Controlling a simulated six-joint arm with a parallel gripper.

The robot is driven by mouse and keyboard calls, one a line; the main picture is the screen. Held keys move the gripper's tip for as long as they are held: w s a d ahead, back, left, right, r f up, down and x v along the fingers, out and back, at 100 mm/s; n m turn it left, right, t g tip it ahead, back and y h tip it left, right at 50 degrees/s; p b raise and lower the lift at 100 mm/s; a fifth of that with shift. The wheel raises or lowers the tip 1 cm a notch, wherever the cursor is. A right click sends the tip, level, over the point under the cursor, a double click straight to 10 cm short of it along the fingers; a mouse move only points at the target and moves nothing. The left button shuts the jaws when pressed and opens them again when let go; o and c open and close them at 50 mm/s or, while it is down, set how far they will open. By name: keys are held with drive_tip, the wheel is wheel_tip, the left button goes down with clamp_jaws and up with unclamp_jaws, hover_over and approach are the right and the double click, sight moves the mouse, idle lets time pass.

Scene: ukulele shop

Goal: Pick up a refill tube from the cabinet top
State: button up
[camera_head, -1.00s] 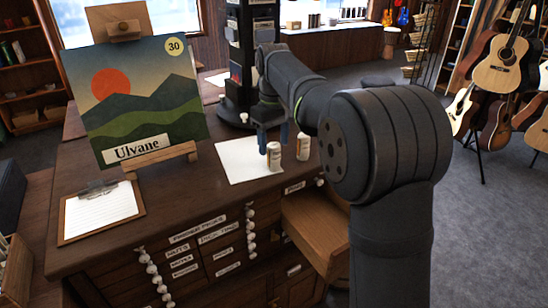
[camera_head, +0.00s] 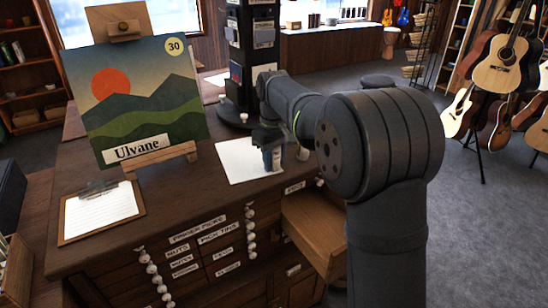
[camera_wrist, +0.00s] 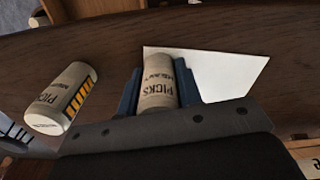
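Two pale refill tubes labelled PICKS stand on the dark wooden cabinet top (camera_head: 190,200). In the wrist view one tube (camera_wrist: 158,88) stands between the two blue fingers of my gripper (camera_wrist: 160,90), with its lettering facing the camera. The fingers flank it closely on both sides. Whether they press on it or leave a thin gap, I cannot tell. The second tube (camera_wrist: 62,98), with orange and black stripes, stands apart to the left, outside the fingers. In the head view my gripper (camera_head: 272,158) is low over the white sheet and largely hides the tubes.
A white sheet (camera_head: 238,162) lies under the gripper area. A painting on an easel (camera_head: 140,95) and a clipboard (camera_head: 100,212) occupy the left of the top. A dark display tower (camera_head: 235,100) stands behind. A drawer (camera_head: 318,235) is pulled out at the front right.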

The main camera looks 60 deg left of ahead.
drive_tip(key=shift+c, duration=0.8)
drive_tip(key=shift+r, duration=0.1)
